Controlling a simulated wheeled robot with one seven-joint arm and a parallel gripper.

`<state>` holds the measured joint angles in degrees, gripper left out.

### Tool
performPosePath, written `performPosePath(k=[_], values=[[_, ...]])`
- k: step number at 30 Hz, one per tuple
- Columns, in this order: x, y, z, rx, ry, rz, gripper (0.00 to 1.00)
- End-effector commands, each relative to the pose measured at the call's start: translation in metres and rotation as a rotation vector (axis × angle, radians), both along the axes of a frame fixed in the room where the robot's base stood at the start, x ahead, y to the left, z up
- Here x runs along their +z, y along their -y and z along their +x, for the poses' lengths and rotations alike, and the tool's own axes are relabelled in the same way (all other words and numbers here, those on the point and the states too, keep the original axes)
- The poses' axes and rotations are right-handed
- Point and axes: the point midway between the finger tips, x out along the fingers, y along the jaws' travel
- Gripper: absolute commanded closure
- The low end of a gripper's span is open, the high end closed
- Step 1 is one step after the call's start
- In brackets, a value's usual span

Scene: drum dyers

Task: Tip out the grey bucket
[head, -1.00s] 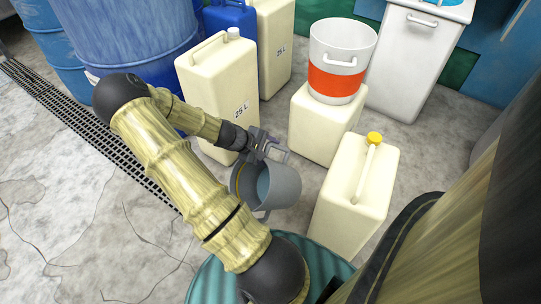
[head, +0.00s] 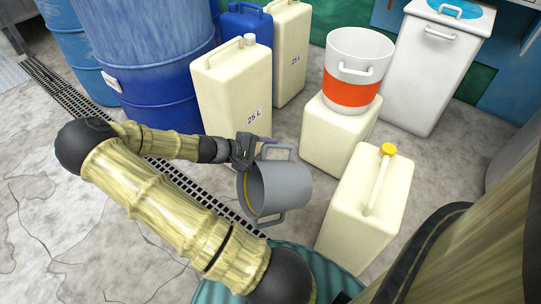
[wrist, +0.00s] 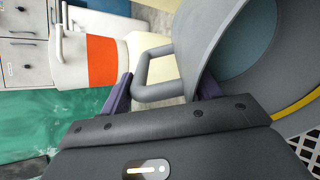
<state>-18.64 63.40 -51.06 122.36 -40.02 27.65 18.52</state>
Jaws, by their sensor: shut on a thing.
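The grey bucket (head: 285,186) is held in the air in the middle of the head view. It lies nearly on its side, with its mouth facing left and a yellow line inside the mouth. My gripper (head: 258,150) is shut on one of its two side handles; the other handle points down. In the wrist view the bucket (wrist: 203,38) fills the right side and its handle is between the purple fingers of my gripper (wrist: 160,92). A blue-grey area shows inside; I cannot tell whether it is liquid or the bucket's bottom.
A black drain grate (head: 185,184) runs along the floor, left of and behind the bucket. Cream canisters (head: 236,95) stand behind, and a yellow-capped canister (head: 345,220) stands close at right. A white-and-orange container (head: 352,90) sits on a cream block. Blue drums (head: 155,80) stand back left.

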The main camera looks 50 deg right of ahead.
Motion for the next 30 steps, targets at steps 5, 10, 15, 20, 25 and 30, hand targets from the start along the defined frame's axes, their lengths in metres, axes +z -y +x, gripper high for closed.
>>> performPosePath(k=[5, 10, 15, 20, 25, 30], values=[[0.011, -0.007, 0.004, 0.001, -0.032, -0.06, 1.0], [0.017, -0.016, 0.008, 0.002, -0.058, -0.113, 1.0], [0.021, -0.026, 0.013, 0.002, -0.083, -0.166, 1.0], [0.024, -0.035, 0.017, 0.002, -0.106, -0.216, 1.0], [0.027, -0.046, 0.022, 0.001, -0.13, -0.269, 1.0], [0.031, -0.056, 0.027, 0.003, -0.155, -0.32, 1.0]])
